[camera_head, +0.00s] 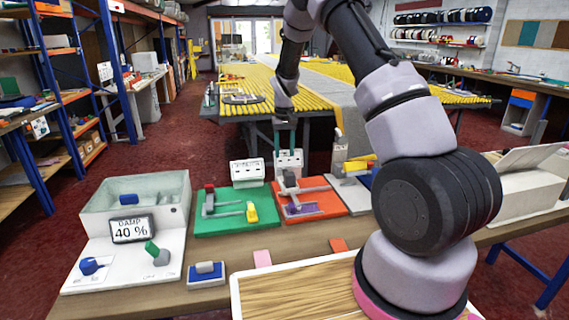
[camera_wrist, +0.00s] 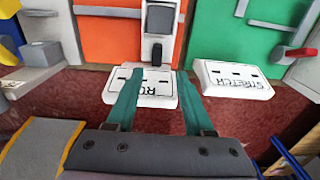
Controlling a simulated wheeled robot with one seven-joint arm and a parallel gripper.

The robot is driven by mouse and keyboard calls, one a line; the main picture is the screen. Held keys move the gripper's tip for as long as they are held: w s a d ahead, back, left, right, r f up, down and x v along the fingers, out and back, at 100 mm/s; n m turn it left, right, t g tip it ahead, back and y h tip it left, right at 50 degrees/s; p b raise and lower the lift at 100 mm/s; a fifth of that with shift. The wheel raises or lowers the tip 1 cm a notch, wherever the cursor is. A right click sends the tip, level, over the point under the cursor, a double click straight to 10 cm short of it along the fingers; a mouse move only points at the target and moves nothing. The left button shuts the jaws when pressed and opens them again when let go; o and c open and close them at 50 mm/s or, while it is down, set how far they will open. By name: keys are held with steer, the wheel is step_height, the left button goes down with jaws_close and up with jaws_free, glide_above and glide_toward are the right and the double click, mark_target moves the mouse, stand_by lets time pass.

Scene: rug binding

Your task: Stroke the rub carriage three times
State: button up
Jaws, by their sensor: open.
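The rub station is an orange board (camera_head: 318,205) with a grey rail and a purple patch. The rub carriage (camera_head: 290,178) is a dark upright block on its far left part. In the wrist view the carriage (camera_wrist: 160,18) is a grey block on a light bar, with a small black piece (camera_wrist: 156,55) nearer. My gripper (camera_head: 284,150) hangs over the board's far edge. Its two teal fingers (camera_wrist: 158,76) are apart and empty in the wrist view, over a white sign (camera_wrist: 150,88) partly reading "RU". They look apart from the carriage.
A white damp unit (camera_head: 130,275) showing "DAMP 40 %" stands farther left. A wooden tray (camera_head: 290,300) is in front. A yellow-slatted table (camera_head: 310,90) stands behind.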

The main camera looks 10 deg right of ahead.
mark_target(286, 169)
steer(key=shift+r, duration=1.6)
steer(key=f, duration=1.1)
steer(key=shift+d+f, duration=0.15)
steer(key=shift+d, duration=0.15)
jaws_close()
